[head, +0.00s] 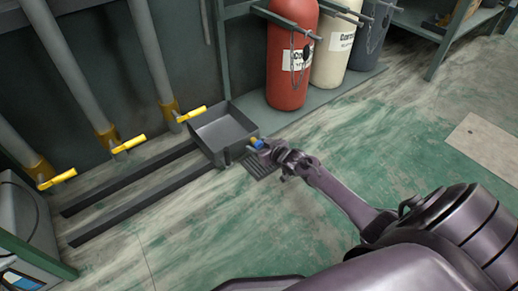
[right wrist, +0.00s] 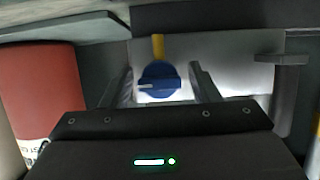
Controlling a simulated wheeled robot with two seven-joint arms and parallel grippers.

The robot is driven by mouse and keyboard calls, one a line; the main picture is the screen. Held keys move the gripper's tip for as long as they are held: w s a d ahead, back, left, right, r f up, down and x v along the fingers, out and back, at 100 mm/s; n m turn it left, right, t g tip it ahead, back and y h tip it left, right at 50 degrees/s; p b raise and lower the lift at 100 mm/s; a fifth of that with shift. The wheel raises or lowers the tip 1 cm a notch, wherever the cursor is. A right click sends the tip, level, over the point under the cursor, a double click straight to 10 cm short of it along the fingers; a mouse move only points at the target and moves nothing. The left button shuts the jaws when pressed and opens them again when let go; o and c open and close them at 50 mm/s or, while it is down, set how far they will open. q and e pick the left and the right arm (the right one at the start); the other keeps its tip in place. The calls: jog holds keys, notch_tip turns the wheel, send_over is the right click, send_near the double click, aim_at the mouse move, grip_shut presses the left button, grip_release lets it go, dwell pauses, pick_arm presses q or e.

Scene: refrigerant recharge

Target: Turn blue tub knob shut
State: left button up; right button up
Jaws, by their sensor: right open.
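The blue tub knob (right wrist: 159,80) shows in the right wrist view, round with a pale mark at its left, below a yellow stem (right wrist: 158,47). In the head view the blue knob (head: 257,143) is small, at the near right side of the grey open tub (head: 222,133). My right gripper (right wrist: 163,88) is open, with one finger on each side of the knob. Gaps show between the fingers and the knob in the right wrist view. In the head view the right gripper (head: 270,152) is close to the knob and partly hides it. My left gripper does not show.
A floor drain grate (head: 262,165) lies below the knob. Dark rails (head: 130,190) run left from the tub. Yellow-handled valves (head: 128,144) on grey pipes stand behind them. A red cylinder (head: 290,60) and other cylinders stand at the back. The green floor at right is mostly clear.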

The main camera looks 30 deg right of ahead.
jog(key=shift+c, duration=0.4)
jog(key=c, duration=0.9)
